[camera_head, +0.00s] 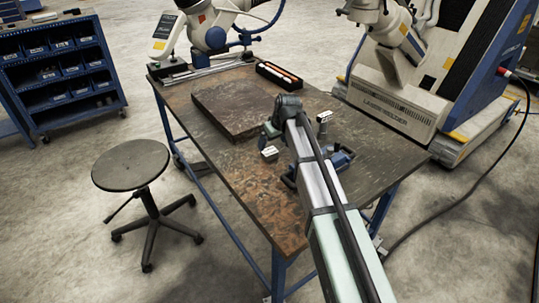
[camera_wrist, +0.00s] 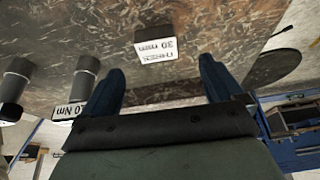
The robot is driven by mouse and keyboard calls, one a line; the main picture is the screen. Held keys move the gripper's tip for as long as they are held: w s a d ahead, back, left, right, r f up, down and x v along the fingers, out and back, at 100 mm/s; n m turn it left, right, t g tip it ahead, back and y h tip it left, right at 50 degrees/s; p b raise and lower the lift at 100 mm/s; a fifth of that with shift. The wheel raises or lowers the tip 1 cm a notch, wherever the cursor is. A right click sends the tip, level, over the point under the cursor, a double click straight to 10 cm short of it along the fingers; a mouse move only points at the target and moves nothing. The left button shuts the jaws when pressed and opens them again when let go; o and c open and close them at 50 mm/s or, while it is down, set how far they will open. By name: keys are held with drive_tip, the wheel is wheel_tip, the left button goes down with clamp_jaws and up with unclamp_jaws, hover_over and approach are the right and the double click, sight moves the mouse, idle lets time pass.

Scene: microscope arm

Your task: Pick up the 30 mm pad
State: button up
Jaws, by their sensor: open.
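The 30 mm pad (camera_wrist: 156,45) is a small dark block with a white label reading 30 mm. It stands on the worn brown tabletop in the wrist view, ahead of the gap between my fingers. In the head view a small white-labelled block (camera_head: 269,154), apparently this pad, sits on the table close to my gripper. My gripper (camera_wrist: 160,82) has its two blue fingers spread wide with nothing between them. In the head view my gripper (camera_head: 268,133) is partly hidden by my arm.
Two grey cylinders with white labels, one marked in Nm (camera_wrist: 83,80), stand left in the wrist view. A blue vice-like fixture (camera_head: 338,163) lies right of my arm. A dark plate (camera_head: 232,108) and a black tray (camera_head: 279,76) lie farther back. The table's front left is clear.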

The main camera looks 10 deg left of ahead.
sight(269, 151)
drive_tip(key=shift+x, duration=3.55)
drive_tip(key=shift+w+d, duration=0.15)
drive_tip(key=shift+c, duration=0.2)
drive_tip(key=shift+r, duration=0.1)
drive_tip(key=c, duration=1.6)
drive_tip(key=shift+c, duration=0.2)
